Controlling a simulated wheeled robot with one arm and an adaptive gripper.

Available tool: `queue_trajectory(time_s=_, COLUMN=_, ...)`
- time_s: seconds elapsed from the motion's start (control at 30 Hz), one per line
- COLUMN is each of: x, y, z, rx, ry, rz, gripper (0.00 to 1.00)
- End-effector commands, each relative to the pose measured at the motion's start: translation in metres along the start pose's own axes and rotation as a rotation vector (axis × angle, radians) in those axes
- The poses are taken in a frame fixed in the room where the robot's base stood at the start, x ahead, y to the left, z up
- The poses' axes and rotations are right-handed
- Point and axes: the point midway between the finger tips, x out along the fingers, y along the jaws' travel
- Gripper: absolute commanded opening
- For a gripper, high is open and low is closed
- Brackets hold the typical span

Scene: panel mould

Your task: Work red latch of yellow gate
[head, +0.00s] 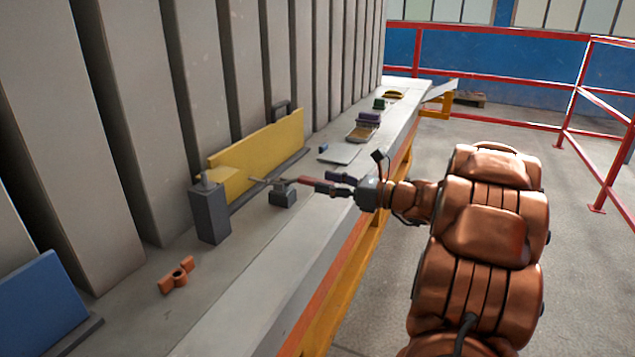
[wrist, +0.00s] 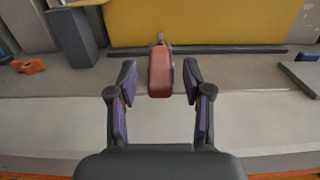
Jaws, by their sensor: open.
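The yellow gate (head: 262,150) is an upright panel along the bench, beside the tall grey panels. It fills the top of the wrist view (wrist: 215,22). The red latch (head: 305,181) has a thin metal rod and sits at a small dark grey block (head: 283,198) in front of the gate. In the wrist view its red handle (wrist: 160,76) points toward me. My gripper (head: 337,184) is open, its two purple-padded fingers (wrist: 159,84) on either side of the handle's near end. A gap shows on both sides in the wrist view.
A dark grey post (head: 209,213) stands at the gate's near end. A flat grey plate (head: 340,154) and several small items lie farther along. Red railings (head: 480,78) bound the floor.

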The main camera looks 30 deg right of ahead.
Motion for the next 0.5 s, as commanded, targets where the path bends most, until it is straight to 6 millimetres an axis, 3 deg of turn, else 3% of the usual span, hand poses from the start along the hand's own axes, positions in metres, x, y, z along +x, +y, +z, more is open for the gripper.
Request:
queue_trajectory(time_s=0.2, x=0.024, y=0.000, z=-0.001, rx=-0.001, ry=0.001, rz=0.000, gripper=0.50)
queue_trajectory(time_s=0.5, x=0.031, y=-0.001, z=0.000, rx=-0.001, ry=0.001, rz=-0.003, gripper=0.50)
